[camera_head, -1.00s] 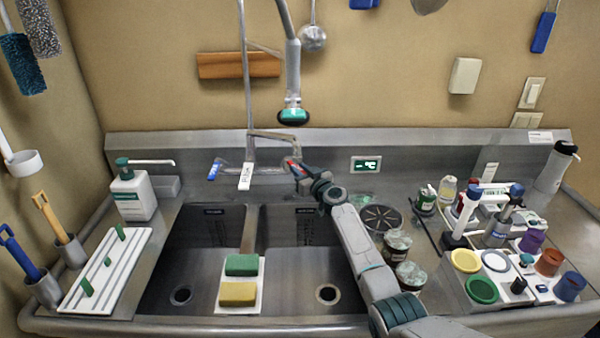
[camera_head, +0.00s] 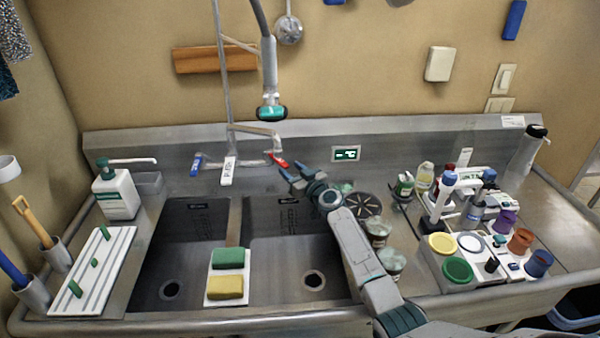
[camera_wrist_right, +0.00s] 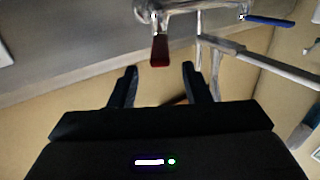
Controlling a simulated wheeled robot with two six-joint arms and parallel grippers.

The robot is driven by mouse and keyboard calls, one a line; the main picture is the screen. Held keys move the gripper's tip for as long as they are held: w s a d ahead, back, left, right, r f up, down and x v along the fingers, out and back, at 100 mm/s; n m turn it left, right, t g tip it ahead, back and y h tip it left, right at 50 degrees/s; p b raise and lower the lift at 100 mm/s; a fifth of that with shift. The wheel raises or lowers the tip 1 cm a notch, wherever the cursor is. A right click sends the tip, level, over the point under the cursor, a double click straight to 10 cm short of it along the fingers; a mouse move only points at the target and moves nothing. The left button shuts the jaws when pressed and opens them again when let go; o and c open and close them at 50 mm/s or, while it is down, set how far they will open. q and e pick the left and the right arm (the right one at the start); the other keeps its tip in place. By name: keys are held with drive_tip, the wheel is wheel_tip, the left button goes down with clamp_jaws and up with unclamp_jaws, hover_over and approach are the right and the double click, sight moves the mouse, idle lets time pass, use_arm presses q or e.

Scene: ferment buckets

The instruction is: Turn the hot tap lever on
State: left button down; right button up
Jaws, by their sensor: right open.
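The red hot tap lever (camera_head: 278,160) sits at the right end of the wall tap, under the spout. It also shows in the right wrist view as a dark red handle (camera_wrist_right: 160,50), pointing toward my fingers. My right gripper (camera_head: 288,175) is open and empty, just below and right of the red lever. In the right wrist view, the lever lies beyond the two spread fingertips (camera_wrist_right: 159,70), between them across the picture and apparently apart from them. The blue lever (camera_head: 196,163) is at the tap's left end. My left gripper is not in view.
A white tag (camera_head: 229,170) hangs at the tap's middle. A spray hose head (camera_head: 271,110) hangs above it. The double sink (camera_head: 190,265) lies below. Jars (camera_head: 391,262) stand right of my arm, and several bottles and cups crowd the right counter.

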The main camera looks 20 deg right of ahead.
drive_tip(key=shift+p+v, duration=0.35)
drive_tip(key=shift+v, duration=1.9)
